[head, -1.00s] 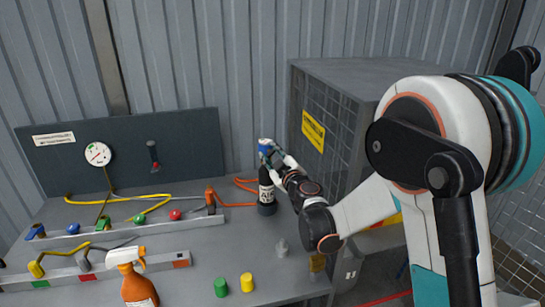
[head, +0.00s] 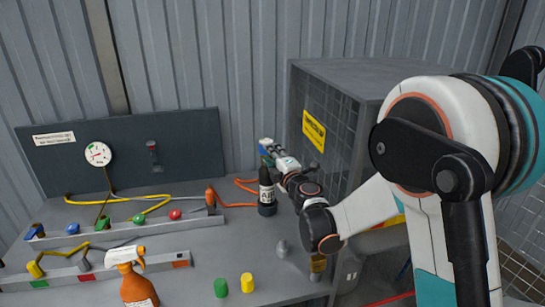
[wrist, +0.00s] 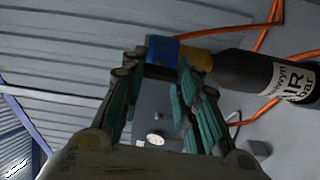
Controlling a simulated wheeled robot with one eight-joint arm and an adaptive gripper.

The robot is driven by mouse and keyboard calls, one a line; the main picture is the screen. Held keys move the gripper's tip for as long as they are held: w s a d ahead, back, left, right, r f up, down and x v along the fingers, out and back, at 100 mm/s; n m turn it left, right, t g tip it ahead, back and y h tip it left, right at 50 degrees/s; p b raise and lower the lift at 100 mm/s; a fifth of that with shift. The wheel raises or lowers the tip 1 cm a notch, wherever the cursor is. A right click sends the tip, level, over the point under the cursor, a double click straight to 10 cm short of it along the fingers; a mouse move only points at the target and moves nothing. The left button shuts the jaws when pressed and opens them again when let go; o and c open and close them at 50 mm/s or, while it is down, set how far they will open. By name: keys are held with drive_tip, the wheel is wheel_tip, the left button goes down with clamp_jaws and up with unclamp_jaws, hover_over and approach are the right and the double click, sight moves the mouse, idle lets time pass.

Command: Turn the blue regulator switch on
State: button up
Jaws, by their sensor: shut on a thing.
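The blue regulator switch (head: 264,144) sits at the top of a black air bottle (head: 267,190) standing on the bench. In the wrist view the switch (wrist: 163,49) is a blue block beside a brass-coloured fitting (wrist: 195,59), with the bottle (wrist: 242,72) lying sideways in the picture. My gripper (head: 272,152) is at the bottle top. In the wrist view its teal fingers (wrist: 162,62) are on either side of the blue switch and shut on it. The fingertips partly hide the switch's lower edge.
A grey mesh cage (head: 340,110) stands close right of my gripper. An orange hose (head: 243,184) runs behind the bottle. A spray bottle (head: 137,285), a green cylinder (head: 221,287) and a yellow cylinder (head: 247,282) stand in front. A gauge (head: 98,154) is on the back panel.

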drive_tip(key=shift+n, duration=0.5)
drive_tip(key=o, duration=1.1)
drive_tip(key=v, duration=1.2)
drive_tip(key=shift+f, duration=0.1)
